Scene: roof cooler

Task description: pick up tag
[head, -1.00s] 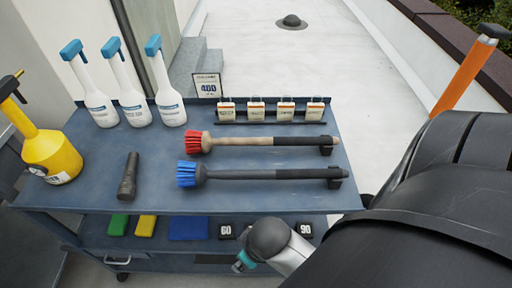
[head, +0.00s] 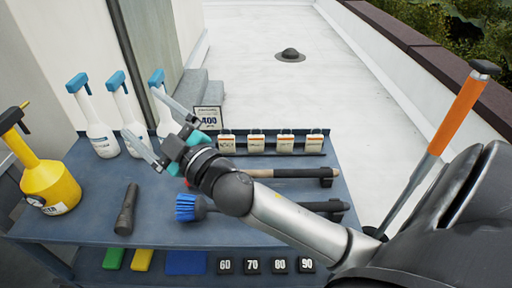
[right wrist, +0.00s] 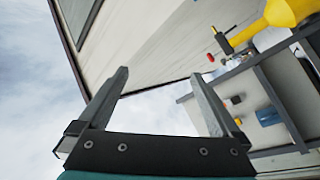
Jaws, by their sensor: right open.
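Several small white tags with loops on top stand in a row on a dark rack at the back right of the cart top, in the head view; one is the leftmost tag (head: 227,144), another the rightmost tag (head: 314,144). My right gripper (head: 142,112) is open and empty above the cart, left of the tags, its fingers pointing up-left before the white spray bottles. In the right wrist view the open jaws (right wrist: 160,75) have nothing between them, and no tag can be made out. My left gripper is not in view.
White spray bottles (head: 96,134) with blue heads and a yellow sprayer (head: 50,186) stand at left. A black flashlight (head: 126,210), a blue brush (head: 187,207) and a partly hidden second brush (head: 290,172) lie on the cart. Numbered black blocks (head: 252,266) sit on the lower shelf.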

